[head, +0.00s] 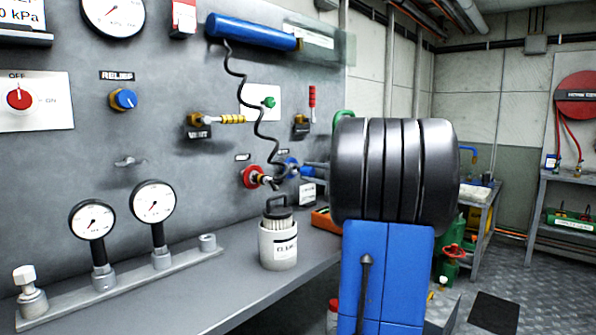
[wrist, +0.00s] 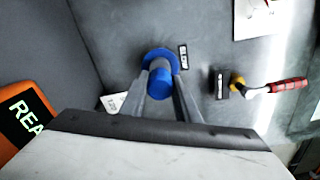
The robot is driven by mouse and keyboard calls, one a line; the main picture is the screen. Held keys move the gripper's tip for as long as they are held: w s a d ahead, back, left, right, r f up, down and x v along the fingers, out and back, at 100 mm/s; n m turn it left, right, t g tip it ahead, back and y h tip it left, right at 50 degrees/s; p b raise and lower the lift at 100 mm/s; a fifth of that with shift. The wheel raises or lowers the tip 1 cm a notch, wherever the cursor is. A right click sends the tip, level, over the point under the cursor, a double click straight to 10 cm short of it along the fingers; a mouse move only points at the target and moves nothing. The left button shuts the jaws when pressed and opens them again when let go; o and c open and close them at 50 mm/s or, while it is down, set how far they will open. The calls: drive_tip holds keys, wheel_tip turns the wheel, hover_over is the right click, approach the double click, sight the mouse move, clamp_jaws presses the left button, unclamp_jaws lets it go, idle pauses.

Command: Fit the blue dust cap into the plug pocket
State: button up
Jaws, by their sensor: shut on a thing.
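The blue dust cap (wrist: 160,80) sits between the two fingers of my gripper (wrist: 161,73) in the wrist view, and the fingers are shut on it. Behind it are a short grey section and a wide blue disc (wrist: 151,55) against the grey panel. I cannot tell whether the cap is seated on the port or free of it. I cannot pick out the plug pocket with certainty in either view.
A red fitting (head: 251,176) with a coiled black hose (head: 243,100) is just left of the blue one. A white canister (head: 278,245) stands on the bench below. A red-handled valve (wrist: 288,85) is right of my gripper; an orange box (wrist: 30,112) lies left.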

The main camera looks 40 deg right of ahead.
drive_tip(key=shift+s+d, duration=0.15)
drive_tip(key=shift+s, duration=1.85)
idle(0.4)
